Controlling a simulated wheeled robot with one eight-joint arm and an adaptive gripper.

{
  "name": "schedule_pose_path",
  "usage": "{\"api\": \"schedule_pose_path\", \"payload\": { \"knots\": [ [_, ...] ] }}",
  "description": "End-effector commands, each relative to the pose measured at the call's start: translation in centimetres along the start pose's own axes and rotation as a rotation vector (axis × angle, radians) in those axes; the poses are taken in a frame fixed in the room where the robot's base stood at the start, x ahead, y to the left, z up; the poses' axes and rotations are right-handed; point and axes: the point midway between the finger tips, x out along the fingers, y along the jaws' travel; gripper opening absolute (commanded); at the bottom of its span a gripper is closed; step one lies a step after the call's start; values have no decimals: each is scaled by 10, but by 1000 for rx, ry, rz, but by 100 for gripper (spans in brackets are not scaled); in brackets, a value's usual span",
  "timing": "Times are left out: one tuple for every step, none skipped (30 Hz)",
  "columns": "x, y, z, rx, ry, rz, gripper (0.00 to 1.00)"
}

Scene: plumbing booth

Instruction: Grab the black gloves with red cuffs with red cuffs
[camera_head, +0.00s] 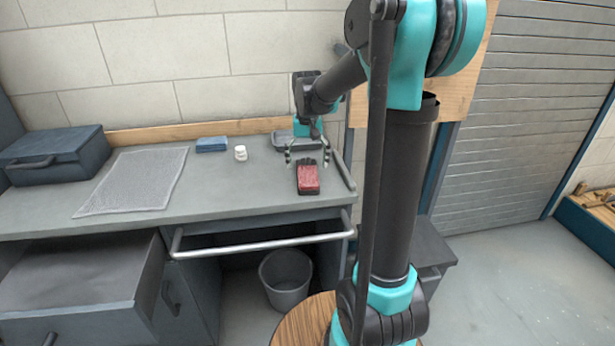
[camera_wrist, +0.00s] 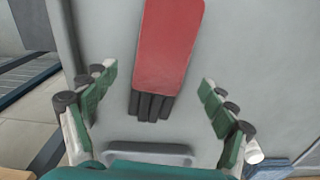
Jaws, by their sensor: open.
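The gloves (camera_head: 308,178) lie on the grey workbench top near its right end, red with a black part at the far end. In the wrist view the gloves (camera_wrist: 167,50) show as a long red piece with black fingers (camera_wrist: 151,105) pointing toward the gripper side of the picture. My gripper (camera_head: 308,157) is above the bench at the gloves' black end. In the wrist view my gripper (camera_wrist: 155,97) has its two green-padded fingers spread wide, with the black fingers of the gloves between them in the picture. Nothing is held. The exact height above the gloves is hard to tell.
A grey tray (camera_head: 284,141) sits behind the gloves. A white small jar (camera_head: 240,153) and a blue folded cloth (camera_head: 212,144) lie to the left, then a grey mat (camera_head: 133,182) and a dark toolbox (camera_head: 54,155).

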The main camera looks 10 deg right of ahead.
Motion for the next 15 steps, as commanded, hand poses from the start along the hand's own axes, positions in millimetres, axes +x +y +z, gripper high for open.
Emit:
{"api": "schedule_pose_path", "payload": {
  "knots": [
    [8,0,1,0,0,0,84],
    [13,0,1,0,0,0,84],
    [18,0,1,0,0,0,84],
    [22,0,1,0,0,0,84],
    [24,0,0,0,0,0,84],
    [28,0,1,0,0,0,84],
    [30,0,1,0,0,0,84],
    [31,0,1,0,0,0,84],
    [32,0,1,0,0,0,84],
    [33,0,1,0,0,0,84],
    [33,0,1,0,0,0,84],
    [33,0,1,0,0,0,84],
    [33,0,1,0,0,0,84],
    [33,0,1,0,0,0,84],
    [33,0,1,0,0,0,84]
  ]
}}
